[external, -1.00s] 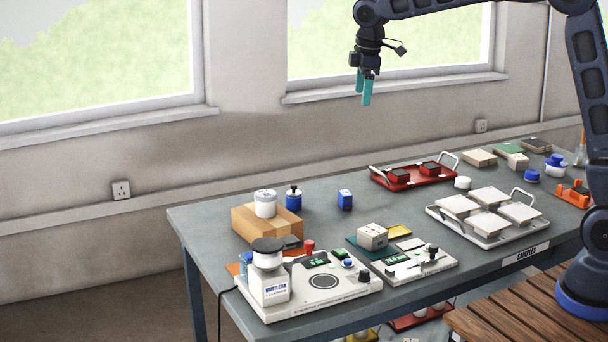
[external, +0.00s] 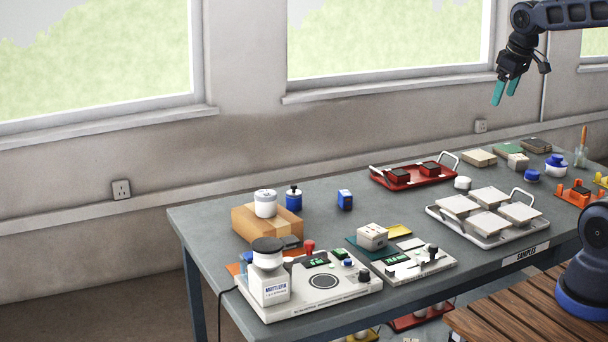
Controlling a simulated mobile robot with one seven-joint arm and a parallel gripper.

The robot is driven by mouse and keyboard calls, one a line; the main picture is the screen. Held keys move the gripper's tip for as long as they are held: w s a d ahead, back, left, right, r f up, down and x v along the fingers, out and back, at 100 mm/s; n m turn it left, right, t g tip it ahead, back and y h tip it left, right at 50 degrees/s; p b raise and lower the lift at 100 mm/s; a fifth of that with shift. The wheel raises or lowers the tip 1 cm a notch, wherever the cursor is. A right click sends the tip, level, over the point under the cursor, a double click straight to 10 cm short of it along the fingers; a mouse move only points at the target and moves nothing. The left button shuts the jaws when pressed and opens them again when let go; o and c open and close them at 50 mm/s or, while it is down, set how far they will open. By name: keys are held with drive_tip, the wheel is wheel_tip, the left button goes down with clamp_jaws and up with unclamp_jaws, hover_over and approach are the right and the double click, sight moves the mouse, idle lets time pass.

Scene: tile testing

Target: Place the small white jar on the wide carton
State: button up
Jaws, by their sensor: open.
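The small white jar (external: 265,203) stands upright on top of the wide brown carton (external: 246,226), at the left end of the grey table. The carton lies flat behind the white balance. My gripper (external: 505,93) has teal fingers, which are apart with nothing between them. It hangs high in the air at the upper right, in front of the window edge and wall, far from the jar and carton.
A blue bottle (external: 294,199) stands right beside the carton. A white balance (external: 318,282) is in front of it. A red tray (external: 413,183) and a white tray with tiles (external: 486,239) are on the right.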

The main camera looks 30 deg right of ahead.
drive_tip(key=s+d+f+m, duration=0.2)
drive_tip(key=s+f, duration=0.1)
drive_tip(key=s, duration=0.2)
drive_tip(key=s+d+f+m+t, duration=0.1)
drive_tip(key=s+d+f+m, duration=0.1)
drive_tip(key=s, duration=0.4)
drive_tip(key=shift+s+d+f, duration=0.3)
drive_tip(key=shift+d+f, duration=0.2)
drive_tip(key=shift+d, duration=0.15)
